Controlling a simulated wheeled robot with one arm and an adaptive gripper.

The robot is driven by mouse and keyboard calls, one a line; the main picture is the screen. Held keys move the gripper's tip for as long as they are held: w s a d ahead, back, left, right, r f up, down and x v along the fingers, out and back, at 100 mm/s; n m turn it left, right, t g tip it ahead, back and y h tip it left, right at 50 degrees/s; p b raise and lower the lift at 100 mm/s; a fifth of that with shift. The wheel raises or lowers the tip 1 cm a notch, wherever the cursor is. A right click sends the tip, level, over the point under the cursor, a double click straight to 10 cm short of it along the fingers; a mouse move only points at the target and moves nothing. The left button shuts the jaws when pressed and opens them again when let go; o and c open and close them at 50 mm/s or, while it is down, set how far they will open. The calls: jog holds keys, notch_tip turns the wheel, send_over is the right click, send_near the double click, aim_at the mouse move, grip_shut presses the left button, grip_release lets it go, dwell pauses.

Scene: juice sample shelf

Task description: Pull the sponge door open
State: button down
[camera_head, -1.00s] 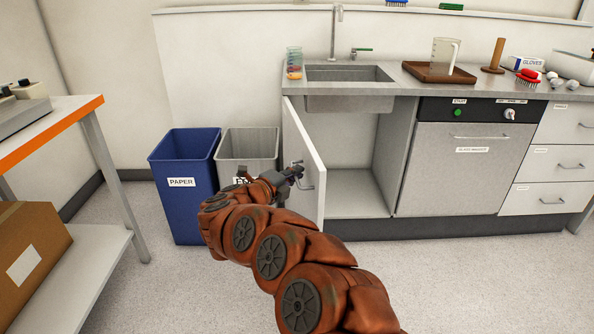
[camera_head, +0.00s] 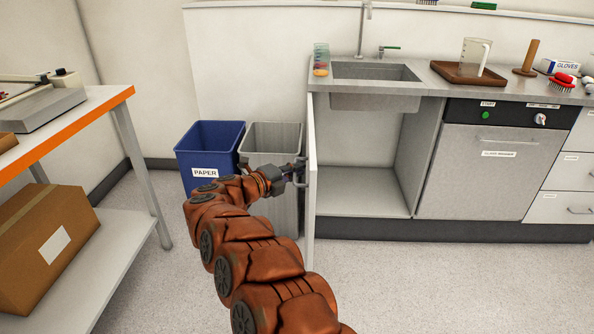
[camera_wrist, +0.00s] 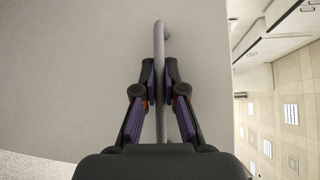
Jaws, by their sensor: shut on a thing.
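The white cabinet door (camera_head: 312,190) under the sink stands swung wide open, seen nearly edge-on in the head view. Its grey bar handle (camera_wrist: 160,50) runs between my fingers in the wrist view, against the pale door face. My gripper (camera_head: 297,170) is at the door's handle, and in the wrist view its two fingers (camera_wrist: 160,85) are closed around the bar. The open cabinet (camera_head: 365,185) shows an empty floor and a bare side wall. I see no sponge inside the visible part.
A blue paper bin (camera_head: 205,135) and a grey bin (camera_head: 270,140) stand left of the door, close to my arm. The glass washer (camera_head: 490,180) is right of the cabinet. A shelf table (camera_head: 125,98) with a cardboard box (camera_head: 30,250) is at the left. Floor before the cabinet is clear.

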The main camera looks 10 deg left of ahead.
jog(key=shift+s+a, duration=0.1)
jog(key=shift+s, duration=0.1)
jog(key=c, duration=1.4)
grip_release()
jog(key=shift+s, duration=0.1)
jog(key=shift+o, duration=0.8)
jog(key=v, duration=1.1)
jog(key=shift+s, duration=0.35)
jog(key=shift+a+r, duration=0.1)
